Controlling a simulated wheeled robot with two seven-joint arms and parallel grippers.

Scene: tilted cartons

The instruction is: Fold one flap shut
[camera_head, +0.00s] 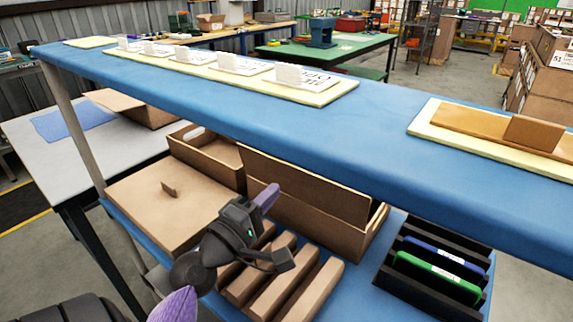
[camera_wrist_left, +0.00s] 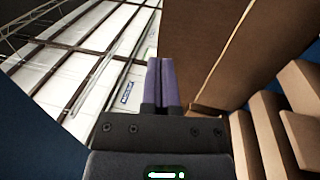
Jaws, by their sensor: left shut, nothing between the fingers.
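A long brown carton (camera_head: 300,218) stands on the blue lower shelf, with a flap (camera_head: 305,183) raised along its length. A second open carton (camera_head: 205,155) stands behind it to the left. A flat closed carton top (camera_head: 165,208) with a small tab lies to the left. My left gripper (camera_head: 267,196) is shut and empty in front of the long carton. In the left wrist view its purple fingers (camera_wrist_left: 162,85) are together, just left of a brown cardboard panel (camera_wrist_left: 195,45). I cannot tell whether they touch it. My right gripper is not in view.
Brown slats (camera_head: 285,285) lie in front of the long carton. A black rack (camera_head: 430,285) with blue and green items stands to the right. Bare blue shelf shows between carton and rack.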

